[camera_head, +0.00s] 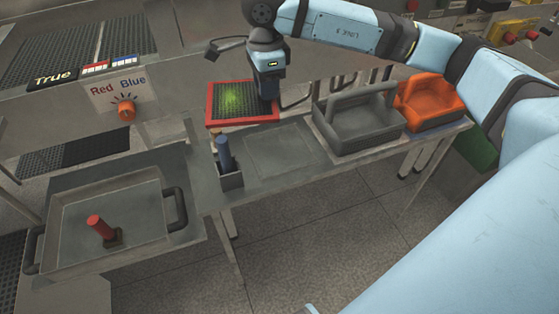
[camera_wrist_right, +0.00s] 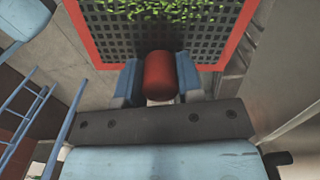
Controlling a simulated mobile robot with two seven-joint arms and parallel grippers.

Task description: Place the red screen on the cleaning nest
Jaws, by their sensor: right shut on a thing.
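The red screen (camera_head: 242,101) is a square red frame with a dark mesh and green bits on it. In the head view it is at the upper middle, roughly level, above the back of the work table. My right gripper (camera_head: 268,95) is at its right side. In the wrist view the gripper (camera_wrist_right: 159,80) is shut on the screen's red round handle (camera_wrist_right: 159,72), with the red frame (camera_wrist_right: 90,42) beyond it. Whether the screen touches anything below is hidden. I cannot tell which fixture is the cleaning nest. My left gripper is not in view.
A grey-blue carrier (camera_head: 362,124) and an orange carrier (camera_head: 430,98) stand on the table's right. A small holder (camera_head: 229,178) holds a blue-handled tool (camera_head: 225,150). A metal tray (camera_head: 75,215) with a red-handled tool (camera_head: 99,226) is at lower left. The recessed panel (camera_head: 285,150) is bare.

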